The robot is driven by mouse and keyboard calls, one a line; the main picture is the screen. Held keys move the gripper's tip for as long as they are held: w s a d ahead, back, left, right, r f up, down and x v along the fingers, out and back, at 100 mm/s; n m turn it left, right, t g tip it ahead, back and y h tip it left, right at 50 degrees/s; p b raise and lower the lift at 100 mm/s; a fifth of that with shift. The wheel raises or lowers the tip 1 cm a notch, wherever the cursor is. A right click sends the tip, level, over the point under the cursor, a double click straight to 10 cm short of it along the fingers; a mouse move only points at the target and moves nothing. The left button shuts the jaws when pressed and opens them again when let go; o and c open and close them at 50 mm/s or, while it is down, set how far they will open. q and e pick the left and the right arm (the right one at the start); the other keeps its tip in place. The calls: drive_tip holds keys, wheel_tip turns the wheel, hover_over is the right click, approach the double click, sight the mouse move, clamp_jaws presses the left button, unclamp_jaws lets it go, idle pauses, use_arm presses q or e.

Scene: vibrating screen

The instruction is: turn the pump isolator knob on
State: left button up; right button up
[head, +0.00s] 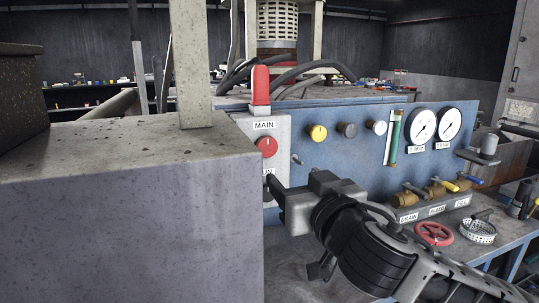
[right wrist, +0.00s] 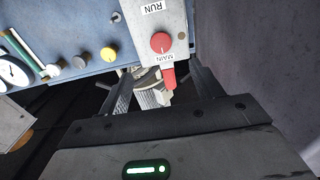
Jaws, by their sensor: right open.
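A red round knob (head: 267,147) sits on a light grey box (head: 283,132) under a label reading MAIN; no label reading pump isolator is legible. It also shows in the right wrist view (right wrist: 160,42), where the labels appear upside down. My left gripper is not in view.
A red lever or cap (head: 260,88) stands above the box. Yellow (head: 318,133), dark and white knobs, gauges (head: 423,126) and valves (head: 437,190) line the blue panel. A red handwheel (head: 434,233) lies right. A large grey block (head: 130,215) fills the left.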

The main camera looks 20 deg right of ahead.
sight(268, 152)
drive_tip(key=w, duration=0.5)
drive_tip(key=w+p, duration=0.1)
drive_tip(key=w, duration=0.9)
drive_tip(key=shift+a+p, duration=0.25)
drive_tip(key=shift+p, duration=0.05)
drive_tip(key=shift+s, duration=0.1)
drive_tip(key=c, duration=1)
